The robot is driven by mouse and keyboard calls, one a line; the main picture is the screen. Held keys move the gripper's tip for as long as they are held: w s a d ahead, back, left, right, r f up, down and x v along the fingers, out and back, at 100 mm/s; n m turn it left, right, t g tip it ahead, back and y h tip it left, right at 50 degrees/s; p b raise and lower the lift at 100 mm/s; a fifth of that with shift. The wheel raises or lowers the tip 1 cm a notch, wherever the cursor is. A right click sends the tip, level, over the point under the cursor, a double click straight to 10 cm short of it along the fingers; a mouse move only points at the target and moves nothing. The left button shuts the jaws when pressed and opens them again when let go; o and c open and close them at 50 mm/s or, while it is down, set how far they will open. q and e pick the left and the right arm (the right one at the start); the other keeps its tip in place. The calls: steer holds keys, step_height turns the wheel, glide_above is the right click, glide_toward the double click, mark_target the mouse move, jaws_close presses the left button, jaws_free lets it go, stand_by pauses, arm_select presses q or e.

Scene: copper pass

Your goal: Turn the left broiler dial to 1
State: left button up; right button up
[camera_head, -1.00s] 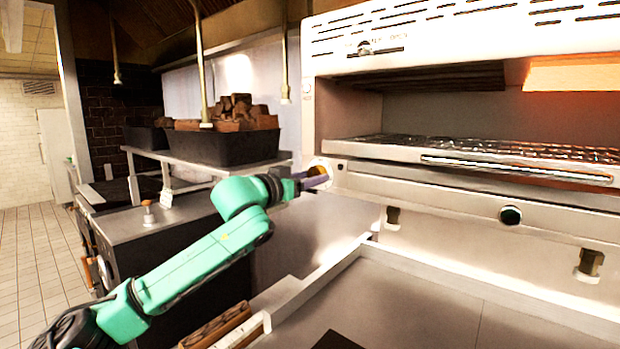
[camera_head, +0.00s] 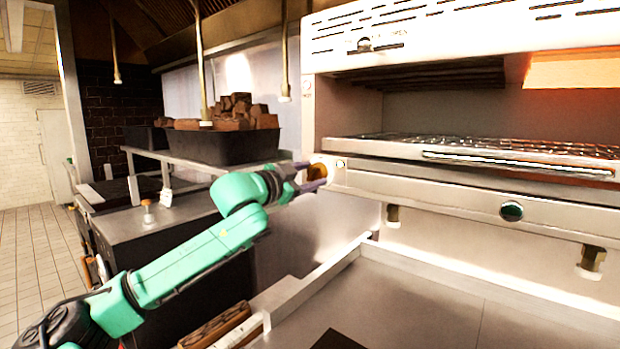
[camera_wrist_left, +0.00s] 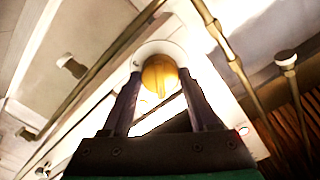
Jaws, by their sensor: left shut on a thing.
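The left broiler dial (camera_head: 318,171) is a round brass-coloured knob on a pale round plate at the left end of the broiler's front rail. In the left wrist view the dial (camera_wrist_left: 160,76) sits between the two dark fingers, with a raised ridge on its face. My left gripper (camera_head: 313,182) is shut on it, and the fingers partly cover it in the head view. I cannot read any number or mark on the dial. My right gripper is not in view.
The broiler (camera_head: 430,187) has a wire rack (camera_head: 480,147) above the rail and a second, green-faced dial (camera_head: 511,211) further right. A black bin of wood chunks (camera_head: 222,147) stands on a shelf at left. The steel counter (camera_head: 430,300) below is mostly clear.

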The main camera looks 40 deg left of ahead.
arm_select(q)
steer(key=shift+m, duration=1.2)
steer(key=o, duration=1.4)
steer(key=shift+c, duration=0.2)
steer(key=shift+b, duration=0.3)
